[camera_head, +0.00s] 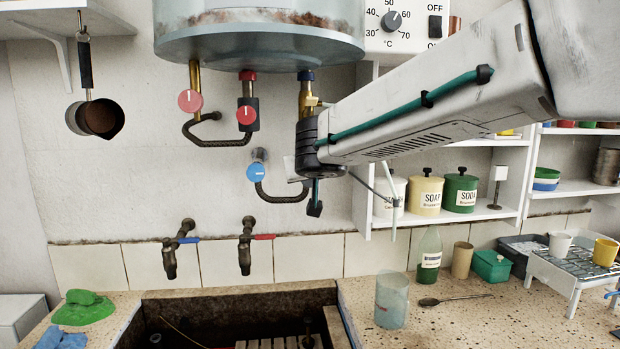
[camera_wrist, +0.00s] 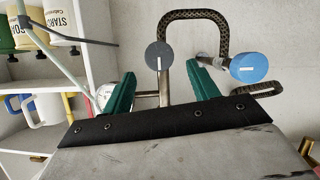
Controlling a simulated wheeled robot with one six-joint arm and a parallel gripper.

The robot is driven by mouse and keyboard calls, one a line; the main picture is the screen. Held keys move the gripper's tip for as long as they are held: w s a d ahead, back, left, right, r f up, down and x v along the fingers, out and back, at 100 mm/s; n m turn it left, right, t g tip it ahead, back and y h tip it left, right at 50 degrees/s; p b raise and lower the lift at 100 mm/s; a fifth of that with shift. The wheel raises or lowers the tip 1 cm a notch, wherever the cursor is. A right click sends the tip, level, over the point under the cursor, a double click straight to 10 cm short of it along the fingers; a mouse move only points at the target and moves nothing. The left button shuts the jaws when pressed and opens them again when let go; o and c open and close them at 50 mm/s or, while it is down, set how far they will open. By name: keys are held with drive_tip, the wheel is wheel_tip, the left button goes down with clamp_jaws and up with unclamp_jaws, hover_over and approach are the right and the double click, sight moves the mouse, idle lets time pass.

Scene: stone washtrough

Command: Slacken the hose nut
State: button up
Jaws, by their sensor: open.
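My gripper (camera_head: 314,192) hangs below the water heater, beside the dark braided hose (camera_head: 283,196) that runs from the blue-knobbed valve (camera_head: 258,172). In the wrist view, which looks upside down, my two green fingers (camera_wrist: 162,80) are apart, with a metal stem between them and a grey round knob (camera_wrist: 158,55) just beyond. The braided hose (camera_wrist: 195,14) loops above the knob, and the blue knob (camera_wrist: 249,68) is to the right of the fingers. I cannot make out the hose nut clearly; the hose end is partly hidden by my gripper and the knob.
The water heater (camera_head: 260,40) hangs above, with two red knobs (camera_head: 190,100) below it. Shelves with soap and soda jars (camera_head: 461,190) stand close on the right. Two taps (camera_head: 245,245) and the dark trough (camera_head: 230,300) are below. A glass beaker (camera_head: 391,300) stands on the counter.

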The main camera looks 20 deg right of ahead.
sight(309, 186)
drive_tip(key=x, duration=0.6)
drive_tip(key=shift+w+d+f, duration=0.1)
drive_tip(key=shift+w+f, duration=0.1)
drive_tip(key=c, duration=1)
